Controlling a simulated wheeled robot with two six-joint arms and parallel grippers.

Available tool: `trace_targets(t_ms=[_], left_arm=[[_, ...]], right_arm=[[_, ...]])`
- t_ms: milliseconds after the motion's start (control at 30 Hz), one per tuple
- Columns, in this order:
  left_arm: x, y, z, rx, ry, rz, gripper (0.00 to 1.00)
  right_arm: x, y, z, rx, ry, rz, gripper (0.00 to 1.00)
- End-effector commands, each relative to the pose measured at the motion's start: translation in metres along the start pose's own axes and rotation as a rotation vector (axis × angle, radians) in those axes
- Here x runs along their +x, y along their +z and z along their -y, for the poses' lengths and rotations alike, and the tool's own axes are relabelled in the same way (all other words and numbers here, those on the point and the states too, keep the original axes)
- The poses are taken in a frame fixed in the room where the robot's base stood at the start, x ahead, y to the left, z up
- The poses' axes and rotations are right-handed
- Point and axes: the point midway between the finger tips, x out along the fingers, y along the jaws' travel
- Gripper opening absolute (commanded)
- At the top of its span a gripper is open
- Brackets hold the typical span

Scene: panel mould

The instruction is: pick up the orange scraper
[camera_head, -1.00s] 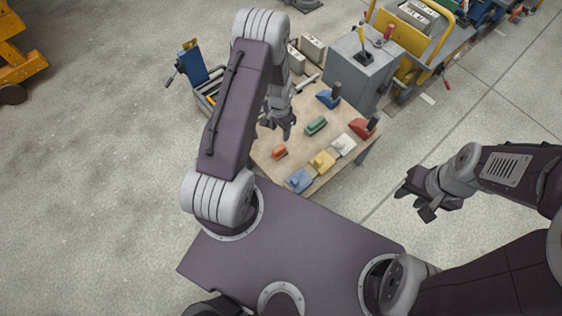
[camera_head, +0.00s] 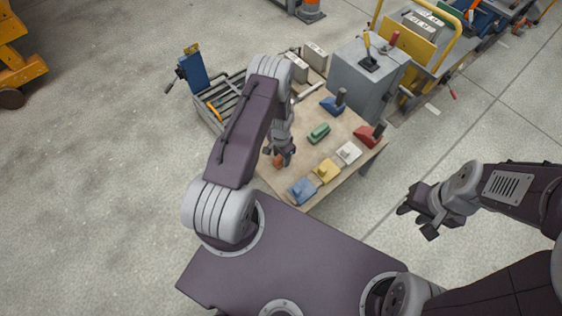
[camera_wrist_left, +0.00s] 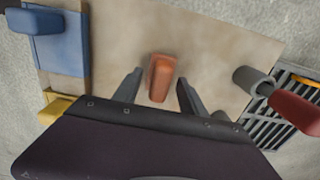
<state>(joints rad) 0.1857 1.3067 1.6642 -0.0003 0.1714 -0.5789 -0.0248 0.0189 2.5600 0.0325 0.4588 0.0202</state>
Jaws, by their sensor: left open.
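The orange scraper (camera_wrist_left: 160,76) lies on the wooden table (camera_wrist_left: 215,45), a small orange block between the two fingers of my left gripper (camera_wrist_left: 158,88) in the left wrist view. The fingers are apart and I see a gap on each side of it. In the head view the scraper (camera_head: 278,162) is partly covered by my left gripper (camera_head: 279,155), which is just over it. Whether the fingers reach down to the table is hard to tell. My right gripper (camera_head: 418,212) hangs over the floor to the right of the table, with its fingers apart.
On the table are a green block (camera_head: 318,133), blue (camera_head: 301,190), yellow (camera_head: 326,170) and white (camera_head: 348,152) pieces, and blue (camera_head: 335,103) and red (camera_head: 369,135) tools with dark handles. A slatted rack (camera_head: 222,97) stands at the left edge, a grey box (camera_head: 366,75) behind.

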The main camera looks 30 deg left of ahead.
Motion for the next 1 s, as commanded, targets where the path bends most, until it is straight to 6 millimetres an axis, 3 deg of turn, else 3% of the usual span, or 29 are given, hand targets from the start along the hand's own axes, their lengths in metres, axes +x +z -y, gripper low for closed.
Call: trace_targets(t_ms=[67,267,433,767,1000], left_arm=[[0.013,0.0,0.0,-0.001,0.0,0.0,0.49],[0.011,0.0,0.001,-0.001,-0.001,-0.001,0.46],[0.011,0.0,0.001,-0.001,0.0,-0.001,0.0],[0.009,0.0,0.001,-0.001,0.0,-0.001,0.0],[-0.024,-0.001,0.001,-0.001,-0.001,-0.002,0.0]], right_arm=[[0.006,0.001,0.0,0.0,0.0,0.0,0.36],[0.004,0.0,0.0,0.0,0.0,0.0,0.36],[0.004,0.0,0.0,0.0,0.0,0.0,0.36],[0.003,0.0,0.0,0.0,0.0,0.0,0.36],[-0.013,-0.001,0.0,0.0,0.0,0.0,0.36]])
